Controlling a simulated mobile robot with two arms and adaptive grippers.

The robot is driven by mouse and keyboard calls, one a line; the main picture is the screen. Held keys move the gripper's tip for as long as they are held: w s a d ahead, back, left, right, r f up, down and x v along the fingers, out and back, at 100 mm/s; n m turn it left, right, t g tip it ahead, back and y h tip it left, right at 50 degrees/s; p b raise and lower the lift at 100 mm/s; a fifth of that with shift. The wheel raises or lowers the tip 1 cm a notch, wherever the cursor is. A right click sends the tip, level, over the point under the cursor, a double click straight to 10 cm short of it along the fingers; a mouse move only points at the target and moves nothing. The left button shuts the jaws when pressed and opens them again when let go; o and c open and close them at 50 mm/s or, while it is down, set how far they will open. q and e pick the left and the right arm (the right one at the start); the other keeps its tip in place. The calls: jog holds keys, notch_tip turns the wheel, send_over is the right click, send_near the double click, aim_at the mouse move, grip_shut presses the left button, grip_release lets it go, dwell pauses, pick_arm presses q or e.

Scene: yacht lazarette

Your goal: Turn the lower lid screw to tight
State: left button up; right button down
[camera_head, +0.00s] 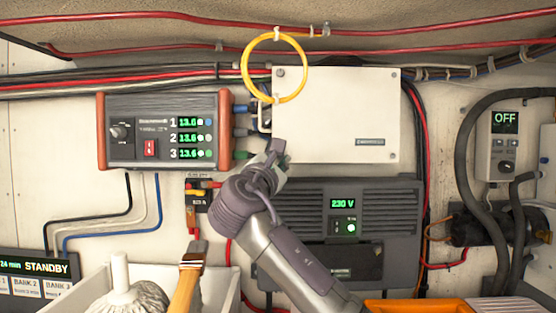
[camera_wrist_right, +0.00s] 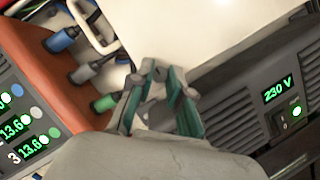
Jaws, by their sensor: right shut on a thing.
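The white box lid (camera_head: 340,110) is on the wall in the middle of the head view; its lower left edge also fills the top of the right wrist view (camera_wrist_right: 190,30). My right gripper (camera_head: 275,150) reaches up to the lid's lower left corner. In the right wrist view its green-padded fingers (camera_wrist_right: 160,82) are closed in on the small grey lower lid screw (camera_wrist_right: 159,73) at that corner. The fingers and wrist mostly hide this screw, so its slot angle and seating cannot be told. My left gripper is not in view.
An orange-ended charger (camera_head: 165,130) with plugs stands close left of the lid. A dark 230 V inverter (camera_head: 385,230) is just below it. A yellow cable loop (camera_head: 247,75) hangs at the lid's upper left. A wooden-handled brush (camera_head: 187,280) stands below.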

jog(key=c, duration=1.1)
grip_release()
jog(key=shift+s, duration=0.1)
jog(key=v, duration=1.2)
